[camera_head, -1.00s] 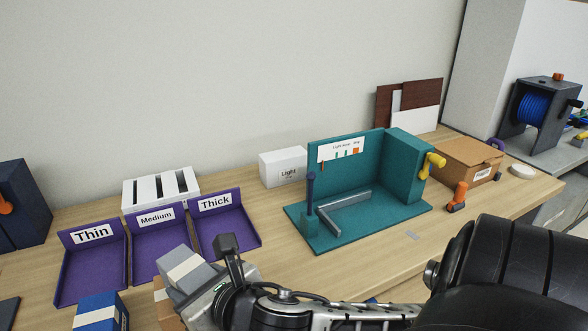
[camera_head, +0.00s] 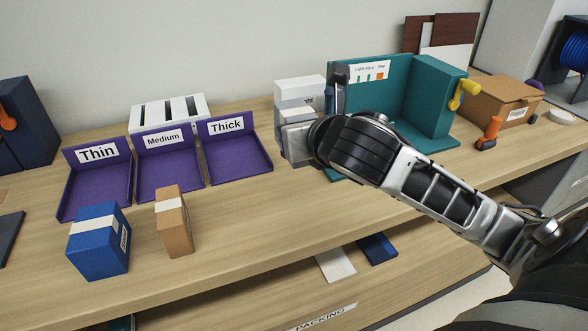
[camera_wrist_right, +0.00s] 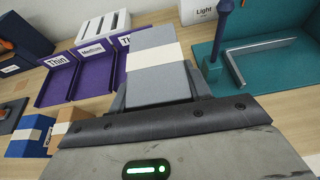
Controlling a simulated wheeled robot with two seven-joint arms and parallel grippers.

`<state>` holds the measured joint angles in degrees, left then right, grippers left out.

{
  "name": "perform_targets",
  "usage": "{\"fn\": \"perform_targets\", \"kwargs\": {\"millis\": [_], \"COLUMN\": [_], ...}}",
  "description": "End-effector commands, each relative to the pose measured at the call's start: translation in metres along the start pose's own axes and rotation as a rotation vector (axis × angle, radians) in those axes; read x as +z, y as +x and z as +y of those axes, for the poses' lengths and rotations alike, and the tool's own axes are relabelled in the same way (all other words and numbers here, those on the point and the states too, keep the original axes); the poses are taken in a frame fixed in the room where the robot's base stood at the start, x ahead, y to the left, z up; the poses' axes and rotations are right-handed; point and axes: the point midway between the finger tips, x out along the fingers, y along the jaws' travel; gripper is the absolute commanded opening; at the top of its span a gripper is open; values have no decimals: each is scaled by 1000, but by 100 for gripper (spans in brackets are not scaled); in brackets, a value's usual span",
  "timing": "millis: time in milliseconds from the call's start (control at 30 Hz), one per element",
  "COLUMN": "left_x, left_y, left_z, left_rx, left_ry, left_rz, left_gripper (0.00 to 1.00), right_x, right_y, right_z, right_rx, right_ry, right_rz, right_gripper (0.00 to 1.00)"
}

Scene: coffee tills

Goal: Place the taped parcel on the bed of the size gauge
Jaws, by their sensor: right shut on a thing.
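The grey taped parcel, a block with a cream band (camera_wrist_right: 155,62), is held in my right gripper (camera_wrist_right: 160,98), which is shut on it. In the head view the parcel (camera_head: 293,116) is held up in front of the white Light box, left of the teal size gauge (camera_head: 395,82). My right gripper (camera_head: 297,140) and arm hide much of the gauge's bed. In the wrist view the teal bed (camera_wrist_right: 285,72) with its grey L-shaped rail (camera_wrist_right: 262,44) lies right of the parcel, apart from it. My left gripper is out of view.
A blue taped box (camera_head: 98,245) and a brown taped box (camera_head: 174,222) stand at the front left. Purple trays Thin (camera_head: 98,185), Medium (camera_head: 168,165) and Thick (camera_head: 235,155) lie behind. A yellow knob (camera_head: 463,93) sticks out from the gauge. A cardboard box (camera_head: 503,100) stands right.

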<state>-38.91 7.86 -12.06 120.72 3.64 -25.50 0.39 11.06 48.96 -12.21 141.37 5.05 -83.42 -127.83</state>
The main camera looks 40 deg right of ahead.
Motion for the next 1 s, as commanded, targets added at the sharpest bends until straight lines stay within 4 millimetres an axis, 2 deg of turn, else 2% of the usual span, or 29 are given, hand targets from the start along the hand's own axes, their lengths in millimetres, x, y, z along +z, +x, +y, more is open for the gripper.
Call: {"fn": "perform_targets", "kwargs": {"millis": [33,133,167,333,500,867,1000], "left_x": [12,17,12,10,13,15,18], "left_y": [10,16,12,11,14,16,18], "left_z": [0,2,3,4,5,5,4], "left_rx": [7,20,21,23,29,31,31], "left_ry": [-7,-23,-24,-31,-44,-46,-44], "left_rz": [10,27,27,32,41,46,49], "left_gripper": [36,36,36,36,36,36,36], "right_x": [-8,-9,-5,-5,-26,-41,-64], "right_y": [5,7,13,56,90,119,128], "right_z": [0,-1,-3,-14,-19,-25,-24], "right_rx": [4,10,7,7,9,8,10], "right_ry": [0,-6,-4,-2,-4,-7,-6], "right_rz": [-9,-9,0,5,5,2,5], "right_gripper": [19,19,19,19,19,19,19]}}
